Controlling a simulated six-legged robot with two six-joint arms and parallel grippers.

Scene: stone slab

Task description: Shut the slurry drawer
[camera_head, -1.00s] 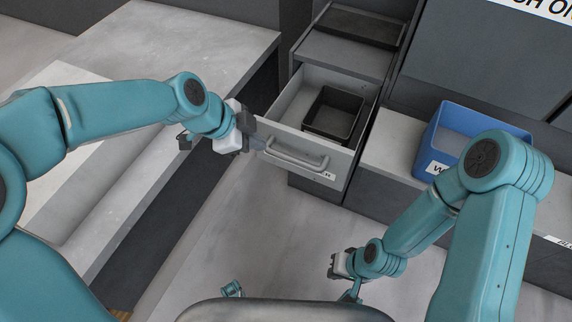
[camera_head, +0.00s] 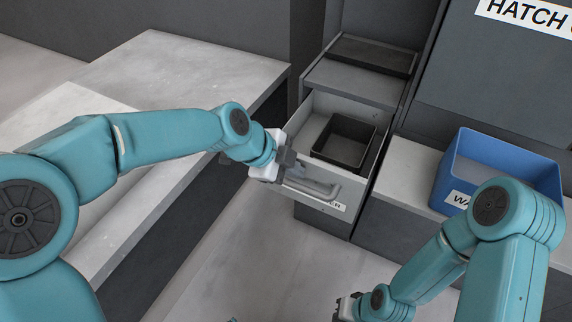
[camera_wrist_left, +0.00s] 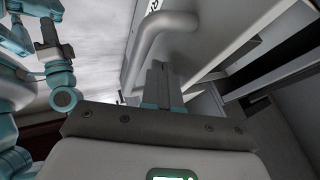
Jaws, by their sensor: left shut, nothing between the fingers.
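The slurry drawer (camera_head: 291,193) stands open, pulled out of the grey cabinet, with a dark open bin (camera_head: 344,142) inside it. A grey bar handle (camera_head: 312,188) runs across its front, beside a partly hidden label. My left gripper (camera_head: 288,170) is shut and empty at the left end of the drawer front, close to the handle; I cannot tell whether it touches. In the left wrist view the shut fingers (camera_wrist_left: 160,82) point toward the drawer front, just below the curved handle (camera_wrist_left: 150,35). My right gripper (camera_head: 345,306) is low at the picture's bottom; its fingers are too unclear to judge.
A dark tray (camera_head: 372,55) lies on the cabinet top above the drawer. A blue bin (camera_head: 500,165) with a label stands on the ledge at right. A pale stone slab (camera_head: 190,75) lies at left. The floor (camera_head: 270,260) before the drawer is clear.

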